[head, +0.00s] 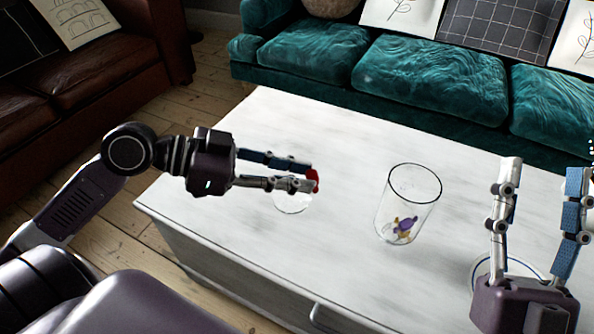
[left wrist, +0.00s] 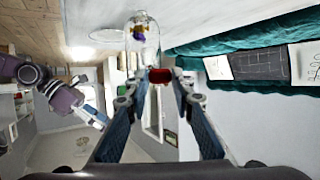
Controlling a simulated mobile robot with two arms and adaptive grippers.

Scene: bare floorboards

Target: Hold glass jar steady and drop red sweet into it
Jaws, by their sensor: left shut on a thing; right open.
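The clear glass jar (head: 386,211) stands upright on the white table, with a few purple and yellow sweets (head: 404,227) at its bottom. It also shows at the top of the left wrist view (left wrist: 129,33). My left gripper (head: 308,177) is shut on the red sweet (head: 315,181), left of the jar and apart from it. The red sweet shows between the fingertips in the left wrist view (left wrist: 159,76). My right gripper (head: 542,172) is open and empty, to the right of the jar, with its fingers pointing up in the picture.
A clear round glass thing (head: 293,207) lies on the white table (head: 250,135) below my left gripper. A round rim (head: 482,265) shows partly behind my right gripper. A teal sofa (head: 430,80) stands behind the table, a brown leather sofa (head: 110,70) at left.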

